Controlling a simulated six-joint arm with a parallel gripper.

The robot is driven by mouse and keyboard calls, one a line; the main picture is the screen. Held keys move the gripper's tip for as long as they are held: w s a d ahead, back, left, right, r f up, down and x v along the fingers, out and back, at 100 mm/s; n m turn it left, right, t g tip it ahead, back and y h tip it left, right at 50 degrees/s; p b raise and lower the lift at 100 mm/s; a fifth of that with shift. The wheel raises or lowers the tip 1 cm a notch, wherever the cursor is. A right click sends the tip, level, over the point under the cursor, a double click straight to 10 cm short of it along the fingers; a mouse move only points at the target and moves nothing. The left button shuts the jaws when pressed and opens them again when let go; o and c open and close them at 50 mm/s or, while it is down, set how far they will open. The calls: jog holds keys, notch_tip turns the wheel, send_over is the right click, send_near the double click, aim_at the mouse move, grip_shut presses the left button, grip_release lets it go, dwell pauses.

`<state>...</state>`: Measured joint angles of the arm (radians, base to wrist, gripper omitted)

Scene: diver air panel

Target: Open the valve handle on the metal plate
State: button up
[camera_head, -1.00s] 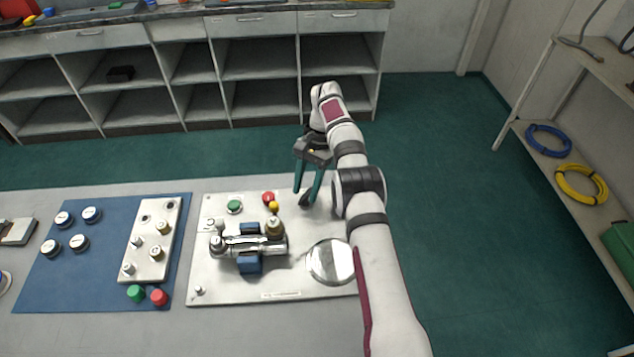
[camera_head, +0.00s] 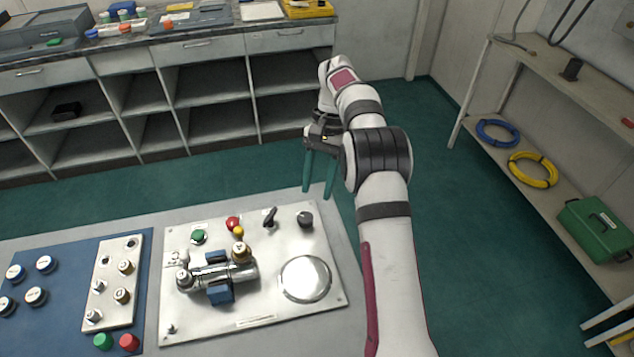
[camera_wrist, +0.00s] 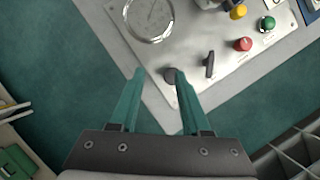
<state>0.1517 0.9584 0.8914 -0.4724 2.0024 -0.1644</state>
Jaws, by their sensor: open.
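The metal plate (camera_head: 200,325) lies on the grey table. A black lever-shaped valve handle (camera_head: 270,217) stands near its back edge, between a red button (camera_head: 232,223) and a dark round knob (camera_head: 305,219). The handle also shows in the wrist view (camera_wrist: 209,65), slim and upright in the picture. My gripper (camera_head: 318,195) is open and empty, with green fingers pointing down beyond the plate's back right corner. It is apart from the handle. In the wrist view the fingers (camera_wrist: 159,76) are on either side of the knob in the picture, and the handle lies right of them.
A silver pipe fitting with blue clamps (camera_head: 218,277) and a round gauge (camera_head: 305,278) sit on the plate. A green button (camera_head: 198,237) stands left of the red one. A blue mat (camera_head: 50,325) with a smaller panel lies left. Green floor lies behind the table.

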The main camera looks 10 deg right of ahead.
aim_at(268, 218)
jog(key=w+a+r+t+h, duration=0.1)
jog(key=w+a+r+t, duration=0.1)
jog(key=a, duration=0.4)
jog(key=w+a+r+t+h, duration=0.1)
jog(key=a+r+h, duration=0.1)
jog(key=a, duration=0.4)
jog(key=f, duration=1.5)
jog(key=shift+w+d+f, duration=0.1)
jog(key=shift+w+d, duration=0.1)
jog(key=shift+w, duration=0.05)
grip_shut()
